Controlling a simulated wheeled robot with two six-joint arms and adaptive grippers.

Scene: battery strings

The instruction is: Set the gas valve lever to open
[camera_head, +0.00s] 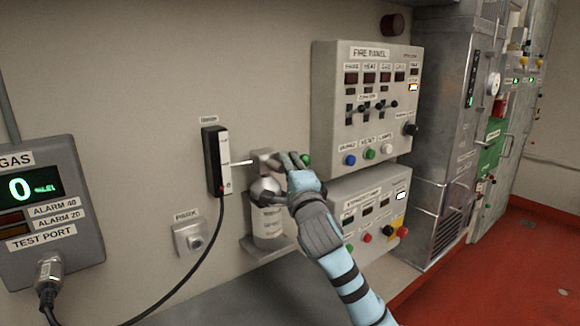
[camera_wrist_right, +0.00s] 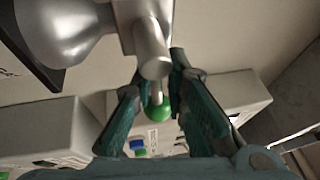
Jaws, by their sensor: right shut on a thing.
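The gas valve (camera_head: 264,160) is a metal body on top of a pale labelled cylinder (camera_head: 270,224) in a wall bracket. Its lever is a short metal rod ending in a green ball (camera_head: 305,159). The right wrist view shows the metal valve body (camera_wrist_right: 150,45) and the green ball (camera_wrist_right: 160,111) between my fingers. My right gripper (camera_head: 294,160) is shut on the lever, its fingers on either side of the rod and ball, and hides much of it in the head view. My left gripper is not in view.
A black gauge with a cable (camera_head: 215,160) is left of the valve. The fire panel (camera_head: 330,130) and a lower switch panel (camera_head: 345,190) are close on the right. A PARK socket (camera_head: 190,237) and the gas display box (camera_head: 85,245) are at the left.

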